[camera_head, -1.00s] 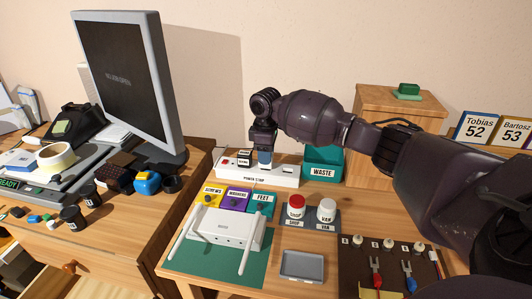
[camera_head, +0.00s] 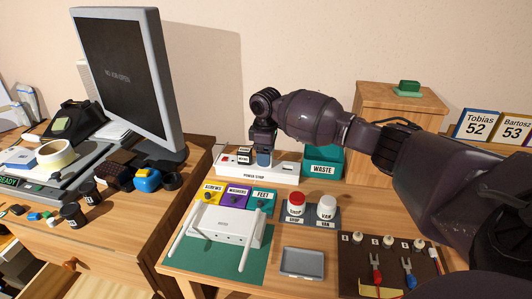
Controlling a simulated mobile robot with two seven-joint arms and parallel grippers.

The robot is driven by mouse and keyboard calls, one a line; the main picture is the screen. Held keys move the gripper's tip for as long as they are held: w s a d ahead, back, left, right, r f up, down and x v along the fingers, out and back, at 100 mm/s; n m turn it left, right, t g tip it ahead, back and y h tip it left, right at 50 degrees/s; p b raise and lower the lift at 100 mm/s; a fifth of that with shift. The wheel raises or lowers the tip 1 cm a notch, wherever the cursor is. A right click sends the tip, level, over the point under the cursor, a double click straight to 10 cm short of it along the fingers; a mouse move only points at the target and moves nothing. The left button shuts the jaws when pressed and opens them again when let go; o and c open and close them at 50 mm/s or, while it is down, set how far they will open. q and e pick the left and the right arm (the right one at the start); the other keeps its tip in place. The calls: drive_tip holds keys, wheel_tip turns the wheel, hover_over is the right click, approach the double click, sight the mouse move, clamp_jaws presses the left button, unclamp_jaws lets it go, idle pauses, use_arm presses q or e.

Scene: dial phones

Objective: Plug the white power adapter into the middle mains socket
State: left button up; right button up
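The white power strip (camera_head: 275,172) lies at the back of the right-hand table, with its "POWER STRIP" label facing me. My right gripper (camera_head: 264,153) points down over the middle of the strip. A small blue-grey piece (camera_head: 264,159) shows at its fingertips, close above or on the strip; I cannot tell whether it touches. No white power adapter shows clearly; the fingers and wrist may hide it. A dark-topped plug (camera_head: 244,155) sits at the strip's left part. Whether the fingers are shut on something is too small to tell. My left gripper is out of view.
A white router (camera_head: 223,226) with raised antennas is on a green mat in front. A monitor (camera_head: 124,80) rises at left.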

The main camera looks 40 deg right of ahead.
drive_tip(key=shift+r, duration=0.15)
wheel_tip(320, 180, up, 9)
drive_tip(key=shift+r+p, duration=0.15)
drive_tip(key=shift+p, duration=0.95)
drive_tip(key=shift+r, duration=0.6)
